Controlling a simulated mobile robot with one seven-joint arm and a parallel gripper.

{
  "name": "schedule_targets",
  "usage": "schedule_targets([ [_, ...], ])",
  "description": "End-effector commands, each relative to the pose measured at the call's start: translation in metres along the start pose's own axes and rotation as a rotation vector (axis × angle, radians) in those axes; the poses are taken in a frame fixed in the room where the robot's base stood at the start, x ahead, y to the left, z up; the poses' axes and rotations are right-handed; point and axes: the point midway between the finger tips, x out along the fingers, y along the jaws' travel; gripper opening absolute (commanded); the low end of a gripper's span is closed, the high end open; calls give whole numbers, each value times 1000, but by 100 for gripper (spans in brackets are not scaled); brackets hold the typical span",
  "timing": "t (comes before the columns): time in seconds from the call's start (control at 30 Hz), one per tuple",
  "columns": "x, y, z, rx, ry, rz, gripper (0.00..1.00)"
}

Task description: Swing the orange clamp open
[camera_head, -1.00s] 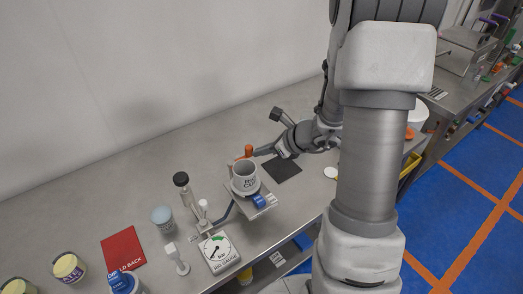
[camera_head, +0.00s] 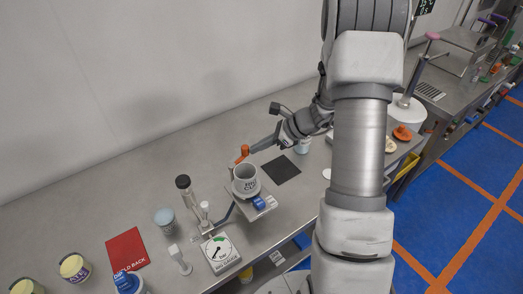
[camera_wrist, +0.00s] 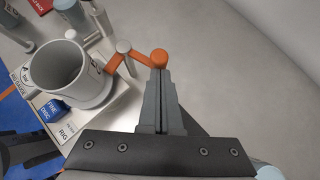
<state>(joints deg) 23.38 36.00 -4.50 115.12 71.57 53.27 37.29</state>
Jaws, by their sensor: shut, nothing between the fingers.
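The orange clamp (camera_head: 241,154) stands at the back of a small metal rig next to a grey cup (camera_head: 245,181). In the wrist view the clamp (camera_wrist: 137,59) is a bent orange arm with a round knob at its right end, joined near a metal post beside the cup (camera_wrist: 69,76). My gripper (camera_head: 254,149) is shut and empty. In the wrist view its fingertips (camera_wrist: 160,73) are at the knob and seem to touch it. I cannot tell how firmly.
The rig plate (camera_head: 265,207) carries a blue block (camera_head: 259,202). A dial gauge (camera_head: 220,252), a black-capped bottle (camera_head: 187,188) and a red card (camera_head: 126,249) are at the left and front. A dark mat (camera_head: 280,170) lies right of the rig. The bench behind is clear.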

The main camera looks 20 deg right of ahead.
Motion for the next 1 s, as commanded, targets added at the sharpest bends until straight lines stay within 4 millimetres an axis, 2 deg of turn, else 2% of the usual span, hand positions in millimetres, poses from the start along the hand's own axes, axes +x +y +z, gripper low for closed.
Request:
schedule_targets([
  [0.2, 10, -13, 10, -140, 0, 151, 0],
  [0.57, 25, -24, 23, -325, 0, 350, 0],
  [1.0, 33, -26, 31, -325, -1, 350, 0],
])
